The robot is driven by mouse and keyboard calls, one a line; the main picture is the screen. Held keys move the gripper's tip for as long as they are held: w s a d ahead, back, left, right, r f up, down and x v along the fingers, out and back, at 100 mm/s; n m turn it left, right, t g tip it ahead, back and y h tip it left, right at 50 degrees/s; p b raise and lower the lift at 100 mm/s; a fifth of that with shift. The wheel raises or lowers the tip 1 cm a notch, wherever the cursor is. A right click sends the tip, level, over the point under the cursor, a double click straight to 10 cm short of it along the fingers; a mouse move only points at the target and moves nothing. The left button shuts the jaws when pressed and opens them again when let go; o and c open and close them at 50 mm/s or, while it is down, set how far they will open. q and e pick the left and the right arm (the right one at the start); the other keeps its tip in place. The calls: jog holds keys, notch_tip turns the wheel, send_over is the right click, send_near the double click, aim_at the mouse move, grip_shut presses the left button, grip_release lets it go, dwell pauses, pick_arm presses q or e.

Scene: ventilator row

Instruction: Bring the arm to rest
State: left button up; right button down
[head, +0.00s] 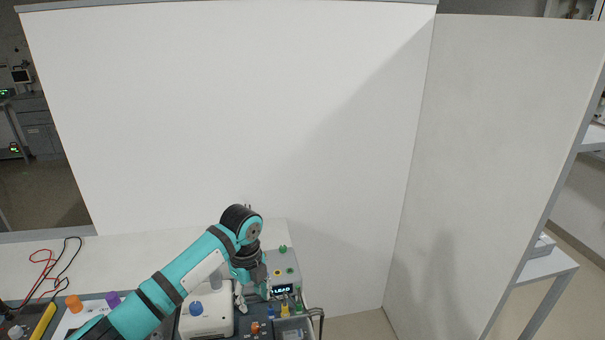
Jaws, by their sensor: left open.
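My left arm reaches in from the lower left in teal and black, over the table. My left gripper (254,301) points down at the bottom centre, over the equipment at the table's right end. It is open, and I see nothing held between its fingers. A white device with a blue knob (198,308) stands just left of the gripper. A grey-green unit with a lit display (284,272) stands just right of it. The arm and gripper hide part of this equipment. My right gripper is not in view.
White panels (230,110) stand behind the table and to its right. A red and black cable pair (48,272) lies at the left by a yellow-edged meter (42,322). Orange (74,304) and purple (112,299) caps stand near my arm. The white tabletop (130,258) behind the arm is clear.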

pick_arm(q)
jog(key=s+d+f+n+t+h, duration=0.1)
jog(key=s+d+f+n, duration=0.3)
jog(key=s, duration=0.5)
jog(key=s+d+f+n+t+h, duration=0.1)
jog(key=s+d+f+n, duration=0.2)
jog(key=s+f+n, duration=0.45)
jog(key=s+a+r+n+t+y, duration=0.1)
jog(key=s+a+r+n, duration=0.1)
jog(key=s+a+n, duration=0.5)
jog(key=s+a+r+n+y, duration=0.15)
jog(key=s+a+n, duration=0.3)
jog(key=s, duration=0.45)
notch_tip(320, 180, down, 23)
jog(key=s+a+f+g, duration=0.2)
jog(key=s+f, duration=1.6)
jog(key=shift+a+f, duration=0.2)
jog(key=shift+f, duration=0.1)
